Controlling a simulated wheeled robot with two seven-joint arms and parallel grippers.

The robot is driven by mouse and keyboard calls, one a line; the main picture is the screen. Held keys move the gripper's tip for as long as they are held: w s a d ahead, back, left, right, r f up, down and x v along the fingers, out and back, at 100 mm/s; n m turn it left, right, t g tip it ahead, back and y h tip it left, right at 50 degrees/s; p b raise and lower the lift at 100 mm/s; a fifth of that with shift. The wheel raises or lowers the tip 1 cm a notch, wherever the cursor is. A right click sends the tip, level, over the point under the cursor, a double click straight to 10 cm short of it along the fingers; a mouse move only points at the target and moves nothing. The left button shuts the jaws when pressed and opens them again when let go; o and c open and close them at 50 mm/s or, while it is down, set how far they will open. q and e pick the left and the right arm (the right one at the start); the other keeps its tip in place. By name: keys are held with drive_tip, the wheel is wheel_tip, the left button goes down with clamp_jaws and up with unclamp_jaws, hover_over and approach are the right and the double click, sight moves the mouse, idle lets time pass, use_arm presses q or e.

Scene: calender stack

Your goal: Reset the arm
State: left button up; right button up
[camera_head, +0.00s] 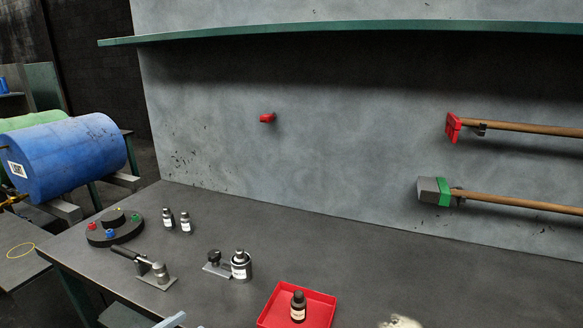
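Neither of my grippers can be made out in the head view. A pale grey-blue strip (170,320) shows at the bottom edge, left of centre, cut off by the frame. I cannot tell what it is. A red tray (325,309) lies at the front of the dark workbench (330,240), with a dark bottle (298,306) standing in it. A larger metal bottle (240,266) stands beside a small metal fixture (215,264). Two small bottles (168,218) (186,222) stand farther back. A lever-like metal device (155,272) sits left of centre.
A round black stand (113,232) with coloured knobs is on the bench's left. A blue drum (70,157) lies beyond the bench. A whitish lump (400,322) is cut off below.

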use_arm(q)
drive_tip(key=s+a+f+n+g+y, duration=0.2)
drive_tip(key=s+f+y, duration=0.15)
drive_tip(key=f, duration=0.35)
drive_tip(key=s+a+f+n+g+y, duration=0.1)
drive_tip(key=s+a+f+n+y, duration=0.2)
drive_tip(key=f, duration=0.4)
drive_tip(key=s+d+f+g+y, duration=0.2)
drive_tip(key=s+f+g, duration=0.6)
drive_tip(key=s, duration=0.5)
wheel_tip(320, 180, down, 27)
drive_tip(key=s, duration=0.2)
drive_tip(key=s+a+f+g, duration=0.1)
drive_tip(key=s+a+f, duration=0.2)
drive_tip(key=s+f, duration=1.1)
drive_tip(key=shift+s+a+f+m, duration=0.15)
drive_tip(key=shift+s+f+m, duration=0.25)
drive_tip(key=shift+s, duration=0.6)
